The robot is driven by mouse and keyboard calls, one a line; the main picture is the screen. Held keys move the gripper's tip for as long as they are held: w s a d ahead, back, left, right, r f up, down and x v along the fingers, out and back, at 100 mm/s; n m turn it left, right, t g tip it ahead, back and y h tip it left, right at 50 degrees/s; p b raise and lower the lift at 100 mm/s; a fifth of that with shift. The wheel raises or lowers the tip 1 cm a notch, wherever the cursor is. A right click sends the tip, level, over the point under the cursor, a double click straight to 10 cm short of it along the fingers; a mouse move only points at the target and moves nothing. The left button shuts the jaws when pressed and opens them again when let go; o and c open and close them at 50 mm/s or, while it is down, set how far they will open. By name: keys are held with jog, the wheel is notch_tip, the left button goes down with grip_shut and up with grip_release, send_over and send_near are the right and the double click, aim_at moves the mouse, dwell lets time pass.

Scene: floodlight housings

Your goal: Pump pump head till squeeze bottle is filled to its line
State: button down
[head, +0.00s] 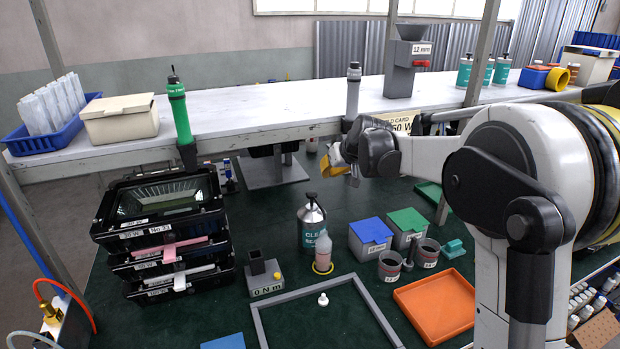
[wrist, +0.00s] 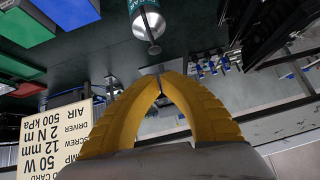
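The pump bottle (head: 312,232), silver with a teal label, stands upright on the dark green bench top. Its black pump head (head: 311,198) is up top. The pump bottle also shows upside down at the top of the wrist view (wrist: 148,24). The pinkish, translucent squeeze bottle (head: 323,250) stands in front of it in a yellow ring (head: 323,268); its line and fill level are too small to tell. My gripper (head: 350,172) hangs above and right of the pump bottle, apart from it. In the wrist view its yellow fingers (wrist: 159,74) meet at the tips, empty.
A white cap (head: 323,299) lies inside a grey frame (head: 262,325). Blue and green boxes (head: 371,236), grey cups (head: 389,268) and an orange tray (head: 432,306) stand right. Stacked black housings (head: 160,235) stand left. A shelf (head: 260,105) crosses behind, with a card (wrist: 55,140).

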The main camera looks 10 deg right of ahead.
jog(key=w+d+f+p, duration=0.1)
jog(key=w+f, duration=0.1)
jog(key=w, duration=0.5)
jog(key=shift+f+p, duration=0.35)
jog(key=shift+w, duration=0.1)
jog(key=b, duration=0.2)
send_over(315, 193)
jog(key=f, duration=0.6)
jog(key=shift+d+f, duration=0.3)
jog(key=shift+d, duration=0.05)
jog(key=f, duration=0.1)
jog(key=f+b, duration=0.1)
jog(key=shift+w+a+f, duration=0.2)
jog(key=shift+f, duration=0.15)
jog(key=shift+s+a+f, duration=0.1)
jog(key=shift+f, duration=0.7)
